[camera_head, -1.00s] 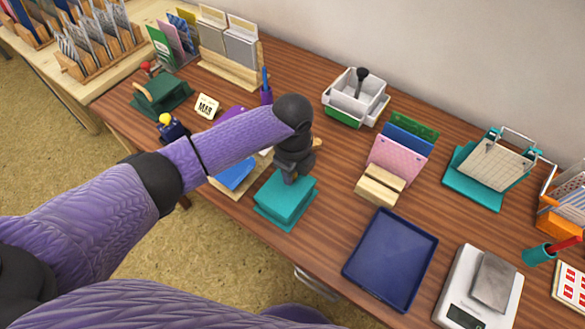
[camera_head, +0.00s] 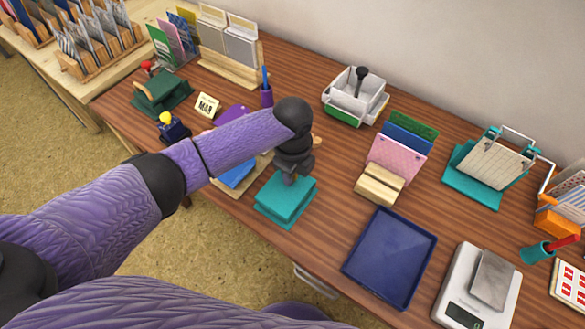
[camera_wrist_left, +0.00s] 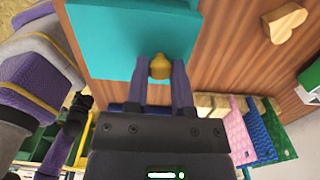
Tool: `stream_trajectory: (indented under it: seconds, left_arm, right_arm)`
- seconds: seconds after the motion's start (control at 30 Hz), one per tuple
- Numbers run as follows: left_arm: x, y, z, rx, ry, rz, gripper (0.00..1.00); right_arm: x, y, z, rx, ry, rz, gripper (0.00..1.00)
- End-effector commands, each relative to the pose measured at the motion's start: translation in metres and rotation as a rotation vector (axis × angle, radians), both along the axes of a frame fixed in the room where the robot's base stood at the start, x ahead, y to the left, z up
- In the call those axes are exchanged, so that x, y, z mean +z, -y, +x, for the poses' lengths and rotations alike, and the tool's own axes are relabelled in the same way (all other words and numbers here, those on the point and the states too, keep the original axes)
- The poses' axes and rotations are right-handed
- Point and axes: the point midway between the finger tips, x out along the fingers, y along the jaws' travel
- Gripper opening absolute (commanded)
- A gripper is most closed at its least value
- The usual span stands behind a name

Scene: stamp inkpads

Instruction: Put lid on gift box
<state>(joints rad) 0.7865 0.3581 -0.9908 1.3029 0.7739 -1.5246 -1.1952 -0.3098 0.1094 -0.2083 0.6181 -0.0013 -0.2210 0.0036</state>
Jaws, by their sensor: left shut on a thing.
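A teal gift box (camera_head: 268,213) stands near the front edge of the wooden table, left of the blue tray. Its flat teal lid (camera_head: 297,194) is over it, also filling the upper part of the left wrist view (camera_wrist_left: 105,45). My left gripper (camera_head: 289,178) points down at the lid. In the left wrist view, its two purple fingers (camera_wrist_left: 159,76) are shut on the lid's gold knob (camera_wrist_left: 160,66). The lid looks level and lies on or just above the box; any small gap is hard to tell. My right gripper is not in view.
A blue tray (camera_head: 348,270) lies to the right, with a scale (camera_head: 462,290) beyond it. A wooden holder (camera_head: 378,187) with colored cards stands behind the tray. A blue pad (camera_head: 236,176) is close on the left. Bare tabletop lies right of the box.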

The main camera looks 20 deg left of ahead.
Motion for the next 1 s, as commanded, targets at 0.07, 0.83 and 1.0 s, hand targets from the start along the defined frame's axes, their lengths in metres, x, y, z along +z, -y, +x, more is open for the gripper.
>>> stream_trajectory:
  seconds: [0.07,0.83,1.0]
  left_arm:
    - [0.000,0.000,0.000,0.000,0.000,0.000,0.00]
    - [0.000,0.000,0.000,0.000,0.000,0.000,1.00]
    - [0.000,0.000,0.000,0.000,0.000,0.000,1.00]
  right_arm:
    - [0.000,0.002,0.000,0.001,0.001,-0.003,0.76]
    - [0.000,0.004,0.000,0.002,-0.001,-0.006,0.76]
    - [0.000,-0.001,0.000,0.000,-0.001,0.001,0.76]
